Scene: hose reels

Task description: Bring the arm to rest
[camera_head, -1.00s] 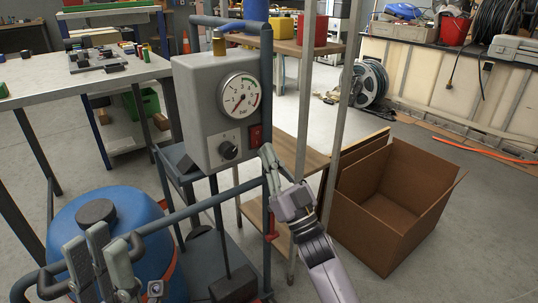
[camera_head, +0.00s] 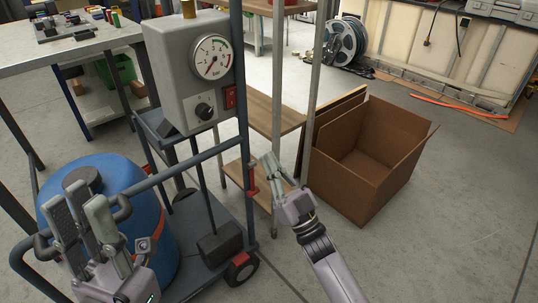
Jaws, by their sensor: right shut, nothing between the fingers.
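My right gripper (camera_head: 269,163) is shut and empty. It hangs in the air right of the trolley's upright post, below the red switch (camera_head: 230,97) on the grey gauge box (camera_head: 185,60), and is apart from the switch. My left gripper (camera_head: 84,215) is at the trolley's dark handle (camera_head: 20,258) at the lower left. Its fingers point up and overlap the handle bar. Whether they close on the bar cannot be told.
The trolley carries a blue drum (camera_head: 150,215). A wooden shelf rack (camera_head: 268,112) stands behind my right gripper, and an open cardboard box (camera_head: 375,185) sits to its right. A metal table (camera_head: 90,55) is at the back left. The floor at the lower right is clear.

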